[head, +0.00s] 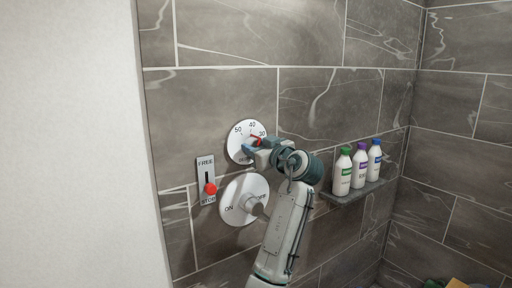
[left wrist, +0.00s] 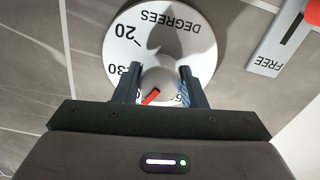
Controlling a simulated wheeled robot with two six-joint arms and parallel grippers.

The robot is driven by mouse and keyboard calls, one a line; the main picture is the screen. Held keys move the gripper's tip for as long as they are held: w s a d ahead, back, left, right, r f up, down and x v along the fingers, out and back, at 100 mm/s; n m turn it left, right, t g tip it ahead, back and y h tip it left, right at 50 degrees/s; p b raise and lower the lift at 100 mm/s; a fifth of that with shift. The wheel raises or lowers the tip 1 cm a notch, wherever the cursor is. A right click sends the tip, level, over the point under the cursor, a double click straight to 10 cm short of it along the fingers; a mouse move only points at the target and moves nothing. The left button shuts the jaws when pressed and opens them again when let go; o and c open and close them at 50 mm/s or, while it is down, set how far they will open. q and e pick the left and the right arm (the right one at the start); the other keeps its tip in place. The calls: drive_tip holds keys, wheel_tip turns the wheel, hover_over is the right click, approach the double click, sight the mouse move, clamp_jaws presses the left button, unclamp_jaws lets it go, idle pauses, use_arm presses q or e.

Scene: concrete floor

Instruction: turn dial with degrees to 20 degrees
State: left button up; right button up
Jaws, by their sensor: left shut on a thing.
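The degrees dial (head: 240,128) is a round white plate on the tiled wall, marked with numbers such as 30, 40 and 50. In the left wrist view the dial (left wrist: 188,30) appears upside down, with 20 and 30 at left. My left gripper (head: 254,149) is at the dial. In the left wrist view its two fingers (left wrist: 162,78) are shut on the white centre knob, one on each side. The gripper hides the lower part of the dial in the head view. My right gripper is out of sight.
Below the dial is a larger white ON/OFF dial (head: 232,209), close under my arm. A FREE/STOP slider (head: 205,170) with a red knob is left of it. Bottles (head: 343,172) with green, purple and blue caps stand on a shelf (head: 342,198) at right.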

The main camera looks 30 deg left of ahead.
use_arm(q)
drive_tip(key=shift+m, duration=0.6)
drive_tip(key=m, duration=0.3)
drive_tip(key=m+p, duration=0.1)
drive_tip(key=m, duration=0.2)
drive_tip(key=shift+r, duration=0.1)
drive_tip(key=m+p, duration=0.1)
drive_tip(key=m, duration=0.1)
drive_tip(key=shift+m, duration=0.3)
drive_tip(key=m+p, duration=0.3)
drive_tip(key=m, duration=0.1)
drive_tip(key=shift+r+m, duration=0.1)
drive_tip(key=shift+m, duration=0.2)
drive_tip(key=m+p, duration=0.3)
drive_tip(key=shift+m, duration=0.3)
drive_tip(key=shift+m+p, duration=0.55)
drive_tip(key=shift+m, duration=0.15)
